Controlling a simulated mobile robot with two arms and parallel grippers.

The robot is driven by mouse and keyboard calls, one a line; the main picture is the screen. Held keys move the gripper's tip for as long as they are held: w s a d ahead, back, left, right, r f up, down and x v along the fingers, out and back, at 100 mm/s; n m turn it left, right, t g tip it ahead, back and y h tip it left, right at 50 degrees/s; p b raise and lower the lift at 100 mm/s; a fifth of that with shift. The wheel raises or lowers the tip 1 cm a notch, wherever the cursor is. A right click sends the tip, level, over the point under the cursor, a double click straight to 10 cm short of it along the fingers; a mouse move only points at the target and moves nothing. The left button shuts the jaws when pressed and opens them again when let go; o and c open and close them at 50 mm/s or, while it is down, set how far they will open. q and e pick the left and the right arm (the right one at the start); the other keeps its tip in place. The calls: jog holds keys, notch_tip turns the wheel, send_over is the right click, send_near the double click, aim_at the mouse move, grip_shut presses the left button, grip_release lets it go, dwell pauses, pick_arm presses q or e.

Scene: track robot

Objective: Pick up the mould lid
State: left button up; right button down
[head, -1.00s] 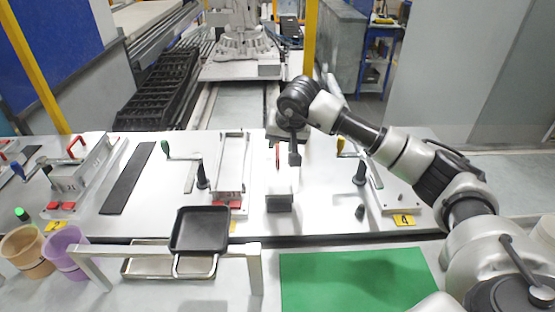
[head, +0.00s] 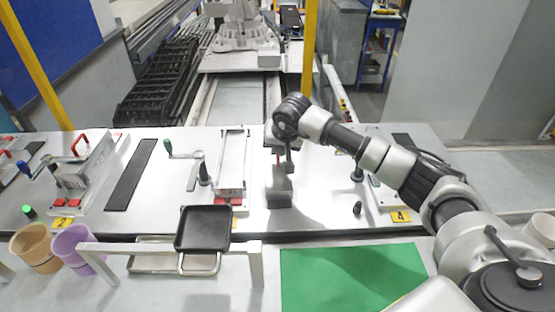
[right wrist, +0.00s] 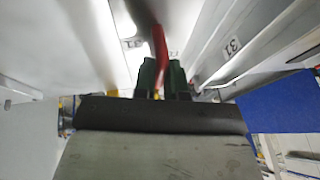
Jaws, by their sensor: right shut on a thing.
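My right gripper (head: 288,166) reaches in from the right over the middle of the white bench. In the right wrist view its dark green fingertips (right wrist: 163,80) are shut on a red handle (right wrist: 159,45). In the head view the grey mould lid (head: 279,190) is below and around the gripper, and a bit of its red handle shows behind the finger. The arm hides part of the lid. I cannot tell whether the lid rests on the bench or is clear of it. My left gripper is not in view.
A mould station with a green-knobbed crank (head: 186,153) stands left of the lid. A green mat (head: 345,278) lies front right.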

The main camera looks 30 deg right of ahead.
jog(key=shift+w+r, duration=0.1)
jog(key=shift+r, duration=0.05)
jog(key=shift+r, duration=0.4)
notch_tip(320, 180, up, 8)
jog(key=b, duration=0.3)
jog(key=shift+r, duration=0.55)
